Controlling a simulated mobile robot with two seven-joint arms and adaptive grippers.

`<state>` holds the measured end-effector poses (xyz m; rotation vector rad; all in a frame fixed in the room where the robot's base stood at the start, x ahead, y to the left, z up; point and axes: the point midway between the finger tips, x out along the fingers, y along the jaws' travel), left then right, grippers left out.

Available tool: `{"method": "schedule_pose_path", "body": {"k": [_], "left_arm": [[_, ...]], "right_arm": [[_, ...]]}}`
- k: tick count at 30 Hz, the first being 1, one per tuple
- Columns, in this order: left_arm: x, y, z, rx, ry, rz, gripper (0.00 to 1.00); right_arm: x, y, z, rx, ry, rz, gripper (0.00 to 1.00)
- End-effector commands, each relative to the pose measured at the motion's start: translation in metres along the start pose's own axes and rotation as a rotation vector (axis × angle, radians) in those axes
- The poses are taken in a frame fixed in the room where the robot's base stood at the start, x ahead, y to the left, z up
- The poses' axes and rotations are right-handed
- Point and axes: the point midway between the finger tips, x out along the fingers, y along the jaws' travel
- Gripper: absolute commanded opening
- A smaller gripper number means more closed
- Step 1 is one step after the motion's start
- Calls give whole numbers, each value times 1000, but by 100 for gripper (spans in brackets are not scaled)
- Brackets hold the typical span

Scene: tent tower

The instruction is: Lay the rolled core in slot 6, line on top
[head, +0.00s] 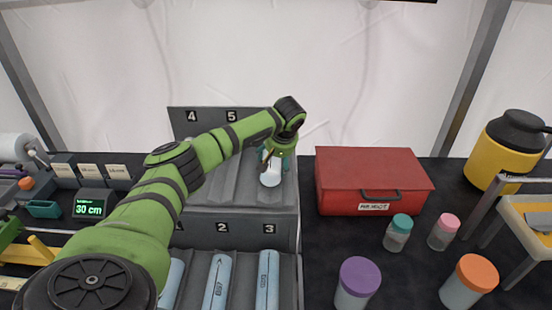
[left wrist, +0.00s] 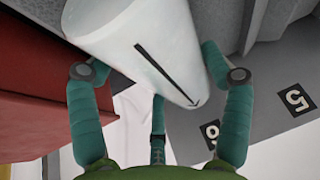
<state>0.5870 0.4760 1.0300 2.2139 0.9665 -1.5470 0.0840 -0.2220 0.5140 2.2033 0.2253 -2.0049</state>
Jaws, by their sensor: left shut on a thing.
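My left gripper (head: 276,158) is shut on a pale rolled core (head: 270,175) over the right column of the rack's upper tier (head: 232,186). In the left wrist view, the core (left wrist: 135,42) lies between the teal fingers (left wrist: 158,110), and its black line with an arrowhead faces the wrist camera. Plates 4 (head: 191,116) and 5 (head: 231,115) show at the rack's back. Plate 6 is hidden by my arm in the head view but partly shows in the left wrist view (left wrist: 211,133). I cannot tell whether the core touches the slot. My right gripper is out of view.
Blue cores lie in the lower tier, in slots 2 (head: 217,281) and 3 (head: 267,280) and one further left. A red box (head: 370,178) stands close right of the rack. Lidded jars (head: 357,284) and a yellow jug (head: 500,158) stand further right.

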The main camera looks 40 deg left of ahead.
Motion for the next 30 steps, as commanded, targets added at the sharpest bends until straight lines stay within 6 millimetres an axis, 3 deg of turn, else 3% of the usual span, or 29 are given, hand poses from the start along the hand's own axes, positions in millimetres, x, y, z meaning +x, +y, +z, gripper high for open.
{"method": "schedule_pose_path", "body": {"k": [1, 2, 3, 17, 30], "left_arm": [[5, -1, 6, 7, -12, -9, 23], [5, -1, 6, 7, -12, -10, 87], [5, -1, 6, 7, -12, -10, 100], [-2, -1, 1, 4, -8, -6, 100], [-75, -12, -31, 2, -4, -2, 100]], "right_arm": [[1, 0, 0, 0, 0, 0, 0], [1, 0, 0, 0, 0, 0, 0], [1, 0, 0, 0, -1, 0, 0], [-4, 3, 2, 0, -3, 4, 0], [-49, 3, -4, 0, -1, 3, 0]]}}
